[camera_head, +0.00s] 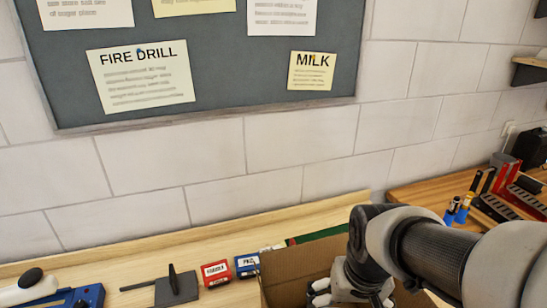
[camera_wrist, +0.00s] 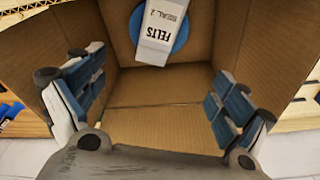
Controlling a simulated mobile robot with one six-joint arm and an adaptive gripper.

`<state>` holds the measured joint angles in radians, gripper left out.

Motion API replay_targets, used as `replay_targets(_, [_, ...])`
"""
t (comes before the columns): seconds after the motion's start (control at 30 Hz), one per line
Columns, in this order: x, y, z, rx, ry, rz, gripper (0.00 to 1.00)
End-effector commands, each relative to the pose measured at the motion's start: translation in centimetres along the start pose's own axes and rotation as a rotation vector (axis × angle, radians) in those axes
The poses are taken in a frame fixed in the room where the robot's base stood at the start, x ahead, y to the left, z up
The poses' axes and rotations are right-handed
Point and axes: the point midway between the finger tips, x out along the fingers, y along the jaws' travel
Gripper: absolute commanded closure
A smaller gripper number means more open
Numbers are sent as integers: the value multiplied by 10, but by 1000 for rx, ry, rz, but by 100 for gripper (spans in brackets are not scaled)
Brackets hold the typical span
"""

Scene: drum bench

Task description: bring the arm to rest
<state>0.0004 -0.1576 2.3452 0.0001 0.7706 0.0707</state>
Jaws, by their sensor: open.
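My gripper (camera_wrist: 152,105) is open and empty in the wrist view, its two blue-padded fingers spread at left and right. It faces into an open cardboard box (camera_wrist: 160,125). Inside, at the top of the wrist view, a white carton labelled FELTS (camera_wrist: 158,45) lies over a round blue thing (camera_wrist: 181,34). In the head view my arm reaches in from the right. It hides part of the cardboard box (camera_head: 298,268) and most of my gripper (camera_head: 318,294).
A red box (camera_head: 215,273) and a blue box (camera_head: 247,265) stand on the wooden bench left of the cardboard box. A dark grey block with an upright post (camera_head: 176,286) is further left. A blue tool (camera_head: 75,297) lies at far left. Racked tools (camera_head: 500,195) stand at right.

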Motion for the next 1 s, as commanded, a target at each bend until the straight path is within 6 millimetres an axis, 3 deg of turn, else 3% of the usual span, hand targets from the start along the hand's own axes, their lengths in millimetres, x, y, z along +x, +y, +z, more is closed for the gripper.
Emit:
replay_targets(0.03, [-21, 0, 6, -9, 53, -4, 7])
replay_targets(0.2, [-70, 2, 32, -39, 183, -9, 7])
replay_targets(0.4, [-101, 4, 60, -65, 292, -11, 7])
replay_targets(0.47, [-105, 5, 66, -70, 312, -11, 7])
replay_targets(0.63, [-82, 7, 89, -70, 233, -6, 7])
replay_targets(1.0, [-80, 7, 91, -69, 224, -6, 7])
